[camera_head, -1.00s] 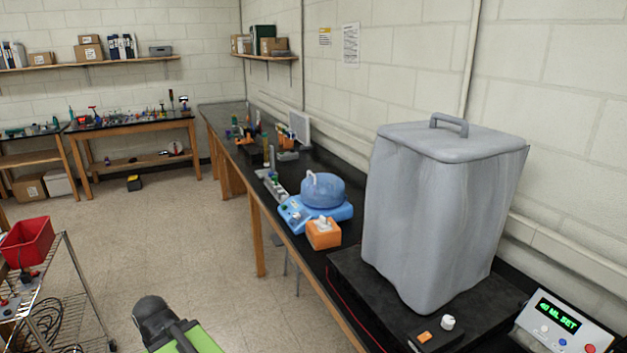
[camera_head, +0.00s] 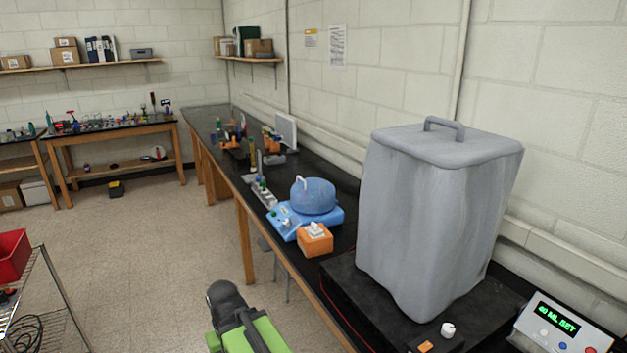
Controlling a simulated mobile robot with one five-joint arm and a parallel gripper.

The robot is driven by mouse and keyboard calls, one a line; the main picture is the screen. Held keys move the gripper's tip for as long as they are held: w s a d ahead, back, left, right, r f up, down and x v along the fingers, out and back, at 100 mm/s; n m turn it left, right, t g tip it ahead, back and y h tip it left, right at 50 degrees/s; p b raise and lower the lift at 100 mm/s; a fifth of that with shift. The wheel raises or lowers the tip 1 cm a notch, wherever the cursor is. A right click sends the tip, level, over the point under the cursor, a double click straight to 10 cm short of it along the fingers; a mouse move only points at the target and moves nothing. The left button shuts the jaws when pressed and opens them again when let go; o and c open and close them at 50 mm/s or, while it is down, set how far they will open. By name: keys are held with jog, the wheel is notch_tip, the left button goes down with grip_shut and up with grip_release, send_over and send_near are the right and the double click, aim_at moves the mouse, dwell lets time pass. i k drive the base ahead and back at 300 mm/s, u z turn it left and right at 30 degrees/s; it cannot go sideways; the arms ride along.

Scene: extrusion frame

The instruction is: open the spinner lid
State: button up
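The spinner (camera_head: 291,220) is a light blue machine with knobs on its front, standing on the black bench in the middle of the view. Its round, translucent blue lid (camera_head: 314,197) sits down over the base and looks closed. A small white handle (camera_head: 301,184) stands at the lid's left side. A black and green part of my arm shows at the bottom, left of the bench and well short of the spinner. No gripper fingers can be made out.
An orange box (camera_head: 315,240) stands right in front of the spinner, and a rack (camera_head: 263,194) stands behind it to the left. A large grey container (camera_head: 430,225) stands to the right. The floor (camera_head: 165,265) left of the bench is clear.

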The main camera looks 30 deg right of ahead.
aim_at(313, 189)
jog(key=i, duration=1.65)
jog(key=z, duration=0.05)
